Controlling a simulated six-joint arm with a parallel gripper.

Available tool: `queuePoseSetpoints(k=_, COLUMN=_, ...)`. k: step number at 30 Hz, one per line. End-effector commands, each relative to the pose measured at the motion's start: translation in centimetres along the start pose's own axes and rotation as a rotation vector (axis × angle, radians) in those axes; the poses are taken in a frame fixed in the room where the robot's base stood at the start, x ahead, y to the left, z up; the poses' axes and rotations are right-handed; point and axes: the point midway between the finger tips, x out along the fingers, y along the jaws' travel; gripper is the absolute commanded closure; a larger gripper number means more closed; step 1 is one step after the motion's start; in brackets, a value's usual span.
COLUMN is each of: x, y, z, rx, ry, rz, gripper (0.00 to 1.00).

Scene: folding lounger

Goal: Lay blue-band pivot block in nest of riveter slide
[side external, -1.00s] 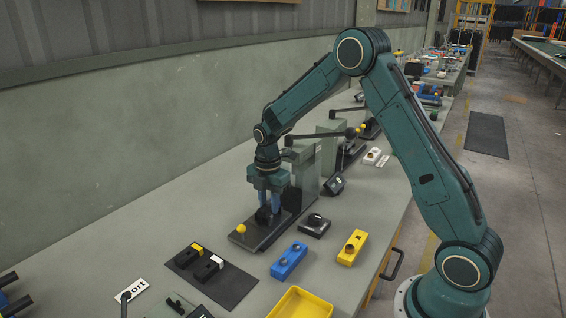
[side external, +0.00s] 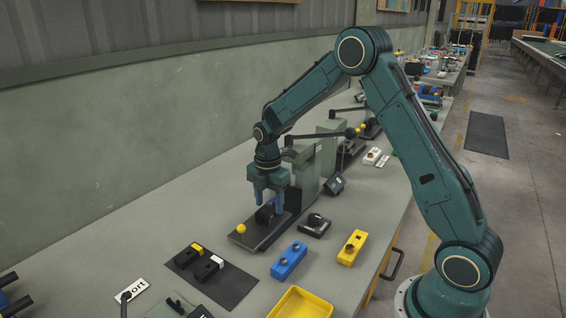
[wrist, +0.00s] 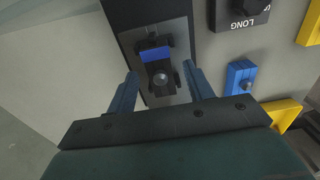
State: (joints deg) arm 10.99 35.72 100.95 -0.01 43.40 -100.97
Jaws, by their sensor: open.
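The blue-band pivot block (wrist: 160,80) is a black block with a blue band and a round metal pin. It sits in the nest of the riveter slide (wrist: 133,47), lined up with the slide. The slide also shows in the side external view (side external: 250,239), a dark plate with a yellow ball knob at its front end. There the block (side external: 264,215) is a small dark shape, partly hidden by the fingers. My gripper (side external: 269,205) is open just above the block. In the wrist view its blue fingers (wrist: 163,90) stand apart on either side, clear of the block.
A dark mat (side external: 228,288) holds two black blocks, one yellow-banded (side external: 189,255) and one white-banded (side external: 209,267). A blue button box (side external: 289,260), a yellow button box (side external: 353,248) and a yellow tray (side external: 300,304) lie at the front. The grey riveter body (side external: 304,165) stands close behind the slide.

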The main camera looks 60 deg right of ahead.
Motion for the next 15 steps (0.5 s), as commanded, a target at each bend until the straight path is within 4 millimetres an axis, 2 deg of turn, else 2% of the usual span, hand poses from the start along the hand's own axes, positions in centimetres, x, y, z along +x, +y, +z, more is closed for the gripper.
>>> queuePoseSetpoints(k=8, x=-2.8, y=0.1, z=0.0, rx=0.0, ry=-0.001, rz=0.005, gripper=0.48)
queuePoseSetpoints(k=15, x=-6.8, y=0.1, z=0.0, rx=0.0, ry=-0.001, rz=0.006, gripper=0.48)
